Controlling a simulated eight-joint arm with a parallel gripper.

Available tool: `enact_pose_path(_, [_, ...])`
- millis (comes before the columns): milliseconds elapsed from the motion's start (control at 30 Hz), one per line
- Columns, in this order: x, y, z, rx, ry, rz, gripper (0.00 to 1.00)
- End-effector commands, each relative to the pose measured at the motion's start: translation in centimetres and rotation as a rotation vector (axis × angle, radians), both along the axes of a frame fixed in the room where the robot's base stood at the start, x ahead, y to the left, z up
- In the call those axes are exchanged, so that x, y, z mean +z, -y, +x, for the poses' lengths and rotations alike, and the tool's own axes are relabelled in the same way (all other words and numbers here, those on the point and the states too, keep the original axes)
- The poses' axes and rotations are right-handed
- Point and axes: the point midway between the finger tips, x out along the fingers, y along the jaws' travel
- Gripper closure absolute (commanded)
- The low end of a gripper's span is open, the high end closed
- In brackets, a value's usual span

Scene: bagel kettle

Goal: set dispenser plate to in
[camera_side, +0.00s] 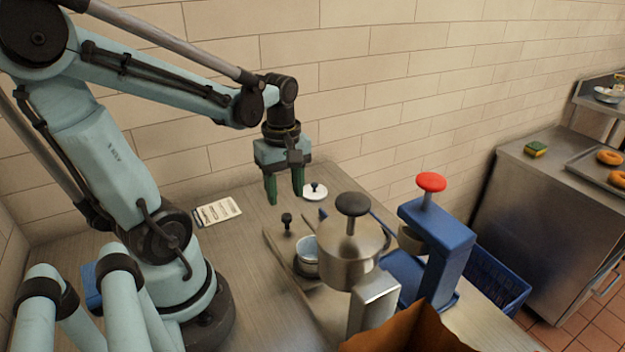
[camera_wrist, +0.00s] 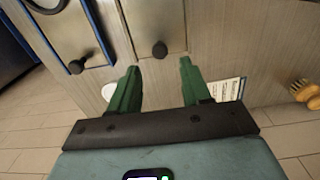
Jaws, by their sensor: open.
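The dispenser is a steel drum (camera_side: 340,258) with a large black knob (camera_side: 353,204) on top. Its flat steel plate (camera_side: 277,237) sticks out from under it, and a small black plate knob (camera_side: 287,219) stands at the outer end. The plate (camera_wrist: 155,18) and its knob (camera_wrist: 159,49) also show in the wrist view. My gripper (camera_side: 285,198) points down with its green fingers open and empty, above and near the plate knob. In the wrist view the knob appears just beyond the gap between the fingertips (camera_wrist: 158,68). I see no contact.
A steel cup (camera_side: 307,256) stands beside the drum. A blue press (camera_side: 437,240) with a red knob (camera_side: 431,182) stands to the right; its blue-edged plate (camera_wrist: 62,32) has another black knob (camera_wrist: 77,67). A white lid (camera_side: 314,192) and card (camera_side: 217,211) lie near the wall.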

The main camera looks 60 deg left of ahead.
Motion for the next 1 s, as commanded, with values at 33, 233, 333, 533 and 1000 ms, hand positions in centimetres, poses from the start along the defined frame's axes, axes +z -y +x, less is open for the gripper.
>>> enact_pose_path(33, [-0.6,0.0,0.1,-0.001,0.0,0.0,0.52])
enact_pose_path(233, [-2.9,0.0,0.0,-0.001,0.0,0.0,0.52])
enact_pose_path(333, [-3.9,0.0,0.1,-0.001,0.0,0.0,0.52])
enact_pose_path(533, [-5.8,0.0,0.0,-0.001,0.0,0.0,0.52])
enact_pose_path(1000, [-7.2,0.0,0.0,-0.001,0.0,0.0,0.52])
